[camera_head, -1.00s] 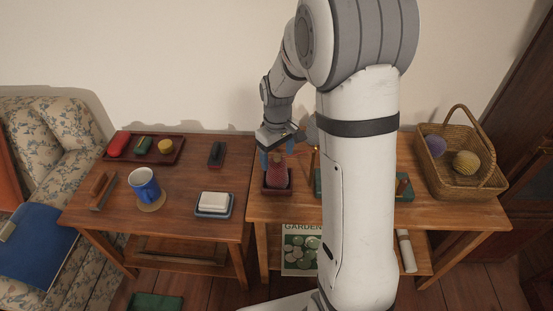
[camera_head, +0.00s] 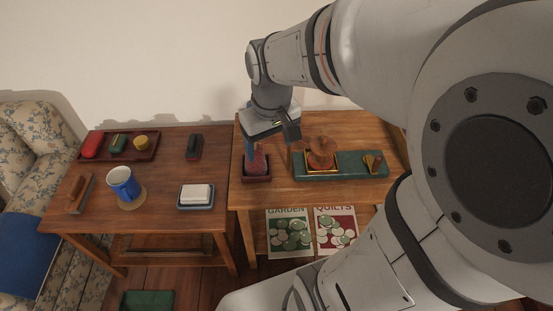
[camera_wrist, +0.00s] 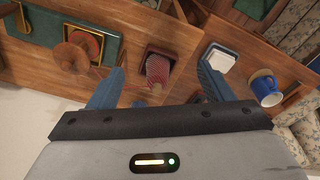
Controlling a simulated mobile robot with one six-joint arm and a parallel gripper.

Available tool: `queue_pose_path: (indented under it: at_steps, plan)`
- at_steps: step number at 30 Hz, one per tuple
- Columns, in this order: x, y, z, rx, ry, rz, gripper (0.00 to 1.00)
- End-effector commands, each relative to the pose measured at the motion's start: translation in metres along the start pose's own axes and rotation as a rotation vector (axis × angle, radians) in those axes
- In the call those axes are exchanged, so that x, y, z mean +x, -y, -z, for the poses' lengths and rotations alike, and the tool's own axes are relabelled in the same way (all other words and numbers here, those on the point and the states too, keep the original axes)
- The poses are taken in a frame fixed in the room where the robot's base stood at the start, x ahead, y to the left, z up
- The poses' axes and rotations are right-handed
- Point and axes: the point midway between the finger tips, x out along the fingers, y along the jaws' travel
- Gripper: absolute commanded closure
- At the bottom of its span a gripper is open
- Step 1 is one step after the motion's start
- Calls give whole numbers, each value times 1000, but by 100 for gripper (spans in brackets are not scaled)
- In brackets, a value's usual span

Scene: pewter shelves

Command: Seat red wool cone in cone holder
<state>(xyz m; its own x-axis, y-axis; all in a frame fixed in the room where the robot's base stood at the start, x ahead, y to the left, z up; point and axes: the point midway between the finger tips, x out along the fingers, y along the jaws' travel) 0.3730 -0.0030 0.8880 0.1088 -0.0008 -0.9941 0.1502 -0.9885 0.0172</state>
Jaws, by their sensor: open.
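The red wool cone (camera_head: 258,163) stands in the dark red square cone holder (camera_head: 257,179) at the left end of the right table. It looks upright. In the wrist view the cone (camera_wrist: 157,68) shows between my fingers, tip toward the camera, with the holder's rim (camera_wrist: 176,51) around its base. My gripper (camera_head: 256,147) is just above the cone, pointing down. In the wrist view my gripper (camera_wrist: 161,68) is open, one blue finger on each side of the cone with visible gaps. In the head view the fingers partly hide the cone's top.
A green tray (camera_head: 345,158) with a brown spool-like piece (camera_head: 321,150) lies right of the holder. A white soap-like block in a blue dish (camera_head: 196,203), a blue mug (camera_head: 122,184) and a dark red tray (camera_head: 103,155) are on the left table. My arm hides the table's right end.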

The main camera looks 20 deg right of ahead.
Motion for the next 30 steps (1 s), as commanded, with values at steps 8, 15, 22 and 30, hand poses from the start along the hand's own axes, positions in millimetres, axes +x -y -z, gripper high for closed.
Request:
queue_pose_path:
  at_steps: [8,15,22,30]
  plan:
    - [-2,12,-62,142,-51,-4,26]
    - [-1,13,-67,156,-53,-4,26]
    - [-9,12,-66,155,-55,-4,26]
    - [-54,12,-61,153,-72,-5,26]
